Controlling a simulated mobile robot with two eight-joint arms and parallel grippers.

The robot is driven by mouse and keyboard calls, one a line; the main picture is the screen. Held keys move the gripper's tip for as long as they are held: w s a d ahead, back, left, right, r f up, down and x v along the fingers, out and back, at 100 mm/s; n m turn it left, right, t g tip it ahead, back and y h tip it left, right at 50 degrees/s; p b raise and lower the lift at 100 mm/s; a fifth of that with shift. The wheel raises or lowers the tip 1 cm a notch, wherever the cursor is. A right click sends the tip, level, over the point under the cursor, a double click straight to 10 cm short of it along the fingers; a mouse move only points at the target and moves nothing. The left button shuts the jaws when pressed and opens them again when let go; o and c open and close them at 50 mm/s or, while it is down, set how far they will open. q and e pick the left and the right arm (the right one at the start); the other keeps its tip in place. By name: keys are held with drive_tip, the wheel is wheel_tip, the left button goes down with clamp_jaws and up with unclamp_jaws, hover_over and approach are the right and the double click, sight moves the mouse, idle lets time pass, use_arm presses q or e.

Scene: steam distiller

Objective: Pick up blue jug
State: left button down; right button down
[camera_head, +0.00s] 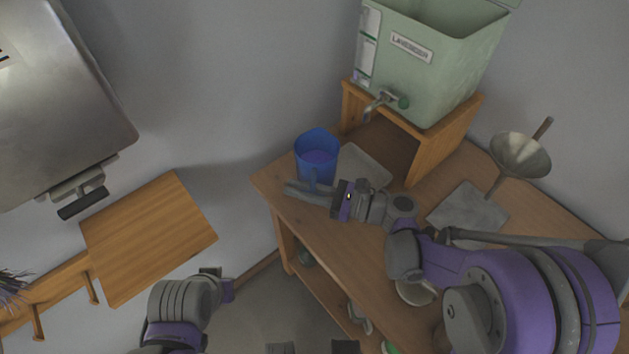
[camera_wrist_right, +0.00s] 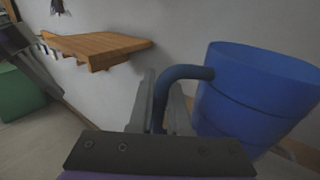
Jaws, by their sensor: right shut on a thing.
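The blue jug (camera_head: 317,148) is upright at the left end of the wooden table, with purple contents showing inside. My right gripper (camera_head: 309,190) reaches it from the right and is shut on its handle. In the right wrist view the jug (camera_wrist_right: 255,95) fills the right side, and its curved handle (camera_wrist_right: 187,73) passes between the fingers of my right gripper (camera_wrist_right: 163,105). I cannot tell whether the jug's base touches the table. My left gripper (camera_head: 211,272) is at the lower left, away from the jug; its fingers are not clear.
The wooden table (camera_head: 300,219) holds grey mats (camera_head: 468,208) and a metal funnel (camera_head: 520,155). A green lavender container (camera_head: 430,60) with a tap stands on a wooden stand (camera_head: 447,142) behind the jug. A wooden shelf (camera_head: 148,238) and a metal vessel (camera_head: 60,100) are at the left.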

drive_tip(key=shift+s+a+r, duration=0.15)
drive_tip(key=shift+s+a, duration=0.25)
drive_tip(key=shift+a, duration=0.45)
drive_tip(key=shift+s+a+r, duration=0.1)
drive_tip(key=shift+s+a, duration=0.25)
drive_tip(key=shift+a, duration=0.55)
drive_tip(key=shift+s+a+r, duration=0.15)
drive_tip(key=shift+s+a, duration=0.25)
drive_tip(key=shift+a, duration=0.45)
drive_tip(key=shift+s+a+b, duration=0.2)
drive_tip(key=shift+s+a, duration=1.55)
drive_tip(key=shift+a, duration=0.5)
drive_tip(key=shift+s+a+b, duration=0.25)
drive_tip(key=shift+s+a, duration=1.5)
drive_tip(key=shift+a, duration=0.45)
drive_tip(key=shift+s+a+b, duration=0.2)
drive_tip(key=shift+s+a, duration=1.55)
drive_tip(key=shift+a, duration=0.5)
wheel_tip(320, 180, up, 10)
drive_tip(key=p, duration=0.8)
hover_over(202, 244)
drive_tip(key=s+d, duration=0.1)
drive_tip(key=s, duration=0.1)
drive_tip(key=shift+w+d, duration=0.1)
drive_tip(key=shift+w, duration=0.1)
